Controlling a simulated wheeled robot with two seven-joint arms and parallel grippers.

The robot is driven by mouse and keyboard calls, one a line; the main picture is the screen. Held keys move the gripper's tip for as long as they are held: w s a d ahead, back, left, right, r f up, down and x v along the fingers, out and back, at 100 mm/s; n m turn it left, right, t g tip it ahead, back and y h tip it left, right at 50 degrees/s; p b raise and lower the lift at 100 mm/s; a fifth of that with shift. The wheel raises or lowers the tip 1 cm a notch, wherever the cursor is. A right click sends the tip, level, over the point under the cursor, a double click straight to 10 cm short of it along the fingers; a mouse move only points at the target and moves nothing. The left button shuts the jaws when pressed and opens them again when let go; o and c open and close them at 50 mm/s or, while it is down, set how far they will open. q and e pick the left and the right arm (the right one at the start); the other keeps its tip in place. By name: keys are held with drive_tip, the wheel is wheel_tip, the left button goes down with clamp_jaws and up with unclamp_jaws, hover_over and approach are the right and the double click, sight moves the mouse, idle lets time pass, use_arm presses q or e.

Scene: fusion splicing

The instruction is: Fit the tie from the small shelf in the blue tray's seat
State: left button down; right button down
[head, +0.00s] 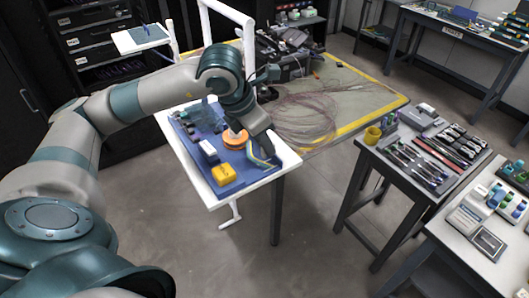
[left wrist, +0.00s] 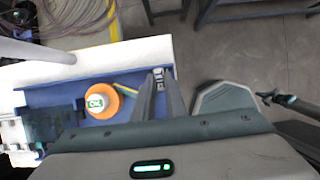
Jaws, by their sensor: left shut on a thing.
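The blue tray (head: 233,185) lies on a white-topped stand and also shows in the left wrist view (left wrist: 40,96). My left gripper (head: 268,153) is low over the tray's right part, beside the orange disc. In the left wrist view its two fingers (left wrist: 160,76) are nearly together, shut on a small pale thing at their tips, which I take to be the tie; the fingers hide most of it. I cannot tell whether it touches the tray's seat. The small shelf (head: 127,42) stands at the back left with a small blue item on it.
The tray also bears an orange disc with a white top (head: 235,138), a yellow box (head: 224,175), a white and dark block (head: 208,151) and a thin cable. A yellow-edged table with loose fibre (head: 330,105) stands behind. Tool tables stand at the right; the floor between is clear.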

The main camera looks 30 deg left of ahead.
sight(262, 150)
use_arm(q)
wheel_tip(262, 150, down, 3)
drive_tip(key=shift+s+r+p, duration=0.1)
drive_tip(key=shift+r+p, duration=0.1)
drive_tip(key=shift+p, duration=0.5)
drive_tip(key=shift+f, duration=0.45)
drive_tip(key=shift+f, duration=0.1)
drive_tip(key=shift+f, duration=0.15)
drive_tip(key=c, duration=1.8)
unclamp_jaws()
drive_tip(key=shift+r, duration=0.2)
